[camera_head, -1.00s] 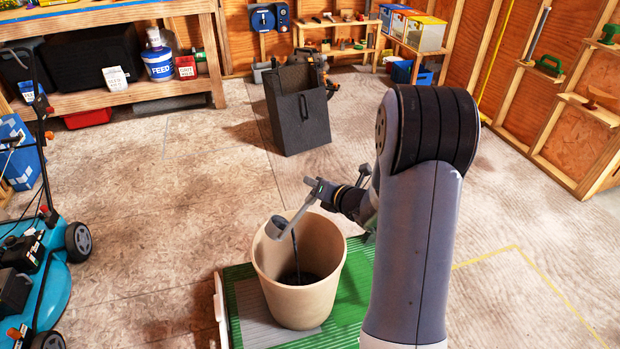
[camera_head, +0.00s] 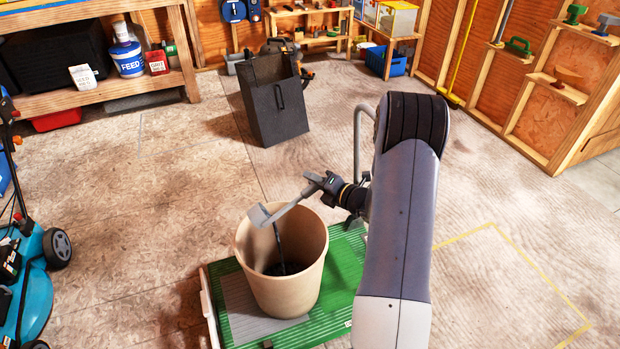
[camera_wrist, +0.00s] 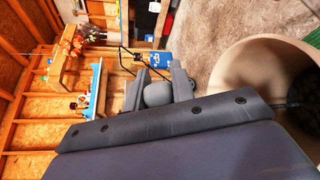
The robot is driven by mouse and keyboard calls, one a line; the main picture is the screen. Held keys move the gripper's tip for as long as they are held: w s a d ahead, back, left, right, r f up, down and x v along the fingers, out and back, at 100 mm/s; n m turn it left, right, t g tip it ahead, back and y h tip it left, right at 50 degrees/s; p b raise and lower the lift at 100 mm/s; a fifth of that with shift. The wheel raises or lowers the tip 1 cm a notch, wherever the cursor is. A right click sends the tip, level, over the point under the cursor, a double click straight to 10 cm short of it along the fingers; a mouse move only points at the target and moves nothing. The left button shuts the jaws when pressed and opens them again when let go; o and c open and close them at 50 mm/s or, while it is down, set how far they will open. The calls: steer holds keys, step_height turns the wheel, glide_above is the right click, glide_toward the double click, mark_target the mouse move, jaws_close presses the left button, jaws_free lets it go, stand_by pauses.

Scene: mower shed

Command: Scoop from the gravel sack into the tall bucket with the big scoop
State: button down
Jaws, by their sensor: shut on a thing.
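The tall bucket (camera_head: 280,297) is tan and stands upright. My gripper (camera_head: 326,184) is above and right of its rim, shut on the handle of the big scoop (camera_head: 261,215). The grey scoop is tipped over the bucket's left-rear rim. A thin dark stream (camera_head: 279,243) falls from it into the bucket, where dark gravel (camera_head: 285,268) lies at the bottom. In the wrist view, the gripper's fingers (camera_wrist: 160,88) close around a grey part, and the bucket (camera_wrist: 228,62) is at right. I cannot make out a gravel sack in either view.
The bucket stands on a green ribbed platform (camera_head: 345,262). A dark grey open-topped bin (camera_head: 277,112) stands behind. A teal mower (camera_head: 32,285) is at left. A wooden shelf (camera_head: 150,83) holds a feed tub (camera_head: 127,60) and bags. Floor between is clear.

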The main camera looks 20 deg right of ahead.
steer(key=shift+w+d+f+m+t+y+b, duration=0.1)
steer(key=shift+d+f+m+t+y+b, duration=0.35)
steer(key=shift+f+m+b, duration=1.3)
steer(key=shift+d+f+m+t+y+b, duration=0.15)
steer(key=shift+d+f+m+t+b, duration=0.5)
steer(key=shift+f+m, duration=1.3)
steer(key=shift+w+d+f+m+t+y+b, duration=0.1)
steer(key=shift+d+f+m+t+y+b, duration=0.35)
steer(key=shift+f+m+b, duration=1.45)
steer(key=shift+d+f+n+p, duration=0.1)
steer(key=shift+f+n+p, duration=0.55)
steer(key=shift+n, duration=0.25)
